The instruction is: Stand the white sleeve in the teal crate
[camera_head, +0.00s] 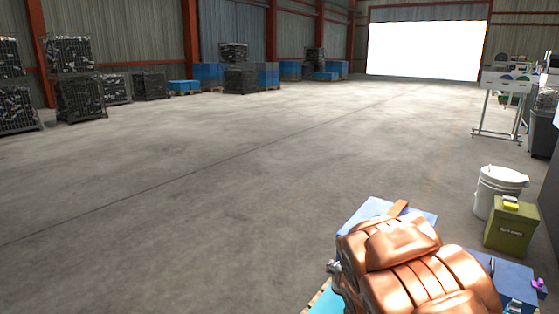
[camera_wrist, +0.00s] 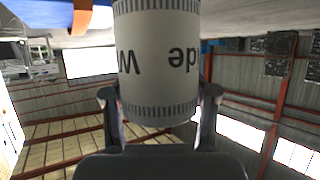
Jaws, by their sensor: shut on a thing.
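The white sleeve (camera_wrist: 158,58) is a pale cylinder with dark lettering and a grey ribbed band at each end. In the head view my copper-coloured arm covers the lower right, and I cannot make out the sleeve there. I cannot pick out a teal crate for certain in either view.
Blue surfaces (camera_head: 508,275) show partly behind my arm. An olive box (camera_head: 509,231) with a yellow item on top stands at the right, beside a white bucket (camera_head: 492,197). A white-topped stand (camera_head: 508,83) is farther back.

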